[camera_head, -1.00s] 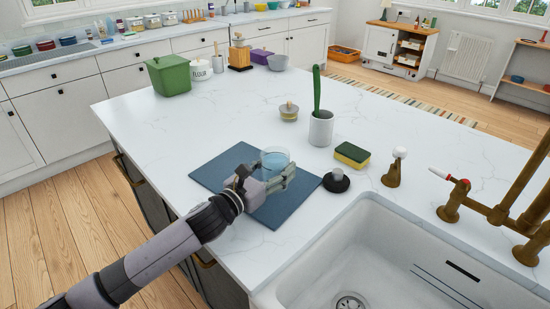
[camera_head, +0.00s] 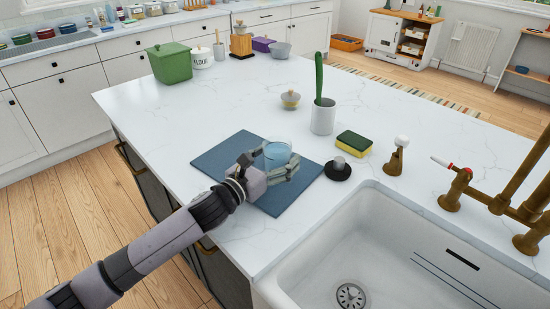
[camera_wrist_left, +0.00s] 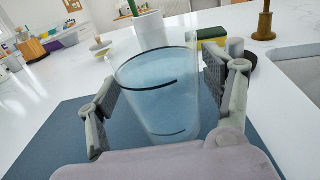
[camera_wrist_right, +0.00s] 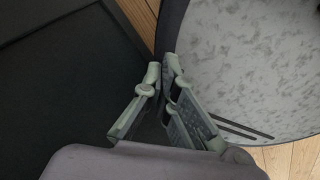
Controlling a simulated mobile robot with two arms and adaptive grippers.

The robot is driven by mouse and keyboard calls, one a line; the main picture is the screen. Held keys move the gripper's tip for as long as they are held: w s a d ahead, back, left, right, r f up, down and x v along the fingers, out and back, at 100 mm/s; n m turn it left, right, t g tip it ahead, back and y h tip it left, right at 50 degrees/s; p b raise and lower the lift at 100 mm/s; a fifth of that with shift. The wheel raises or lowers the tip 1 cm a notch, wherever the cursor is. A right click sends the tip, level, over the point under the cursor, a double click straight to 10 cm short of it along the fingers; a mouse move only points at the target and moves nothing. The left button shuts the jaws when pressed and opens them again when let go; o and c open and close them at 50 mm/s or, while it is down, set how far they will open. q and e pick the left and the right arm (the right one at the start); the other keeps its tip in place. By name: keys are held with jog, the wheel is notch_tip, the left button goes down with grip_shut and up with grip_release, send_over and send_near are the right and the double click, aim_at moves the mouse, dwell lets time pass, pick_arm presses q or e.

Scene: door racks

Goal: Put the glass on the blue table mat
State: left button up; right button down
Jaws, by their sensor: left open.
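The clear, bluish glass (camera_head: 278,155) stands upright on the right part of the blue table mat (camera_head: 222,160). My left gripper (camera_head: 282,168) is open, with its fingers on either side of the glass. In the left wrist view the glass (camera_wrist_left: 160,95) is between the two spread fingers (camera_wrist_left: 168,90), with gaps beside it. The mat (camera_wrist_left: 60,135) shows around its base. My right gripper (camera_wrist_right: 160,68) shows only in the right wrist view, away from the counter. Its fingertips are close together with nothing seen between them.
A sink (camera_head: 350,260) lies right of the mat. A black stopper (camera_head: 338,168), a sponge (camera_head: 354,142), a white cup with a green utensil (camera_head: 323,118) and a small lidded pot (camera_head: 290,99) stand near the mat.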

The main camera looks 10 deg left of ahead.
pick_arm(q)
jog(key=shift+s+r, duration=0.1)
jog(key=b+v, duration=0.2)
jog(key=v, duration=0.8)
jog(key=shift+s+a, duration=0.5)
jog(key=shift+s, duration=0.35)
